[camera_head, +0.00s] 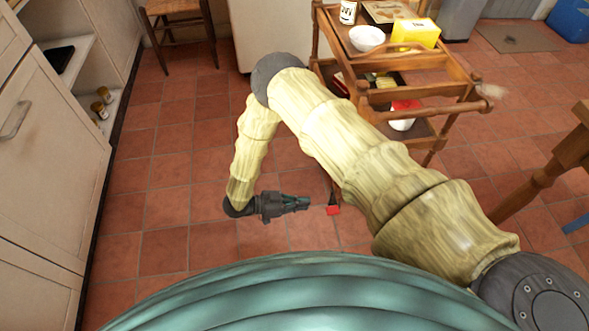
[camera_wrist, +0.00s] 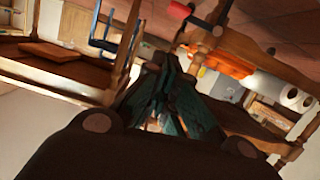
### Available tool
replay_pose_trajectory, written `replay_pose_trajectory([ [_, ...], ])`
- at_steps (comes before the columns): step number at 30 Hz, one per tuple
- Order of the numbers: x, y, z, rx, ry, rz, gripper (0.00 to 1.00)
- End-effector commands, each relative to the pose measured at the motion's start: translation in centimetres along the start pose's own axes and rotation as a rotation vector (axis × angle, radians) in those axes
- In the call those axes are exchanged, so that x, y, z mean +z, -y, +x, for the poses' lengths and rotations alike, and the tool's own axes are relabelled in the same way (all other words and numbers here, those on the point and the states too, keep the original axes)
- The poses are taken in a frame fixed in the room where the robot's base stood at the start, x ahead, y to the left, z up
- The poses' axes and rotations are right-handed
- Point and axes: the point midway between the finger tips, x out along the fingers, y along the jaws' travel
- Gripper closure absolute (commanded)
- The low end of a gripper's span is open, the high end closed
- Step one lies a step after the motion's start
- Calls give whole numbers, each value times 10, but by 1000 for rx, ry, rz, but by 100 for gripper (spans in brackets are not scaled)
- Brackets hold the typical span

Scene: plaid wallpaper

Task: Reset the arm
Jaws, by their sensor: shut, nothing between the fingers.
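My arm reaches out over the tiled floor and bends down in the head view. My gripper (camera_head: 306,203) is at its end, low over the floor and pointing right. Its fingers are together and nothing is held. In the wrist view my gripper (camera_wrist: 172,62) shows its dark teal fingers closing to a point at the centre. A small red and black thing (camera_head: 333,210) is just right of the fingertips in the head view. I cannot tell what it is or whether the fingers touch it.
A wooden trolley (camera_head: 455,88) stands behind my arm, holding a white bowl (camera_head: 367,39), a yellow box (camera_head: 416,33) and other things. White cabinets (camera_head: 45,160) line the left. A wooden chair (camera_head: 178,14) is at the back. Floor between the cabinets and my gripper is clear.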

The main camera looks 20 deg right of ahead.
Motion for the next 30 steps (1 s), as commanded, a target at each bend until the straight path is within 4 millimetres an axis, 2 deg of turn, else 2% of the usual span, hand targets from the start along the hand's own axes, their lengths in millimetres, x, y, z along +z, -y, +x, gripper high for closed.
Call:
replay_pose_trajectory([
  [8, -1, 1, 3, -16, 3, -5, 100],
  [11, -1, 7, 14, -75, 18, -21, 100],
  [20, 0, 28, 60, -428, 146, -190, 100],
  [26, 6, 18, 77, -641, 267, -373, 100],
  [30, 11, -4, 82, -768, 366, -524, 100],
])
